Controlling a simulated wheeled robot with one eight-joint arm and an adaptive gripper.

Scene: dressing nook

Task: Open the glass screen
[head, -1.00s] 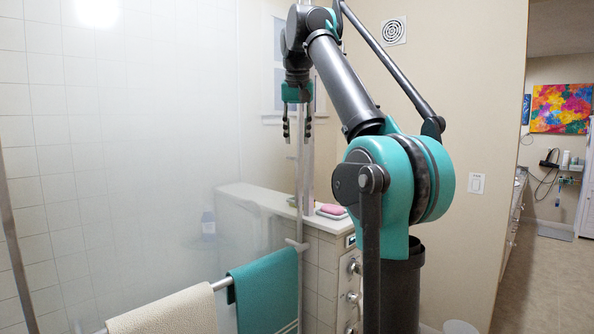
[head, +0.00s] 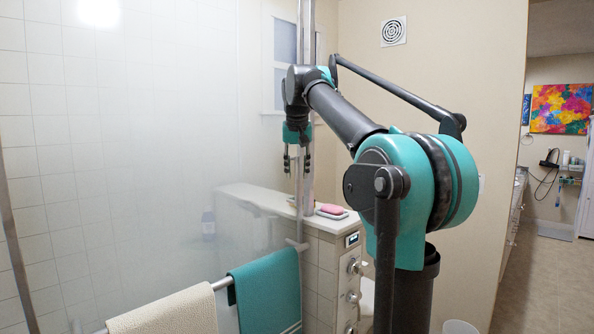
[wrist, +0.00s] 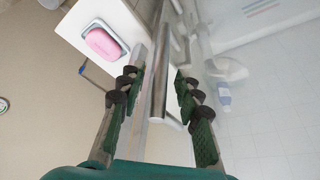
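The glass screen (head: 130,180) is a large, cloudy see-through panel filling the left of the head view. A vertical metal bar (head: 300,205) runs along its right edge. My gripper (head: 298,165) points down over this edge, above the towel rail's height. In the wrist view my gripper (wrist: 158,82) is open, its dark fingers spread on either side of a metal bar (wrist: 161,75). The fingers look apart from the bar, though contact is hard to judge. The glass (wrist: 260,80) lies to the right in that view.
A teal towel (head: 265,290) and a cream towel (head: 165,312) hang on a rail across the glass. A tiled half wall (head: 325,265) with knobs stands at the edge, with pink soap (head: 332,208) on a dish. Open floor (head: 540,290) lies at the right.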

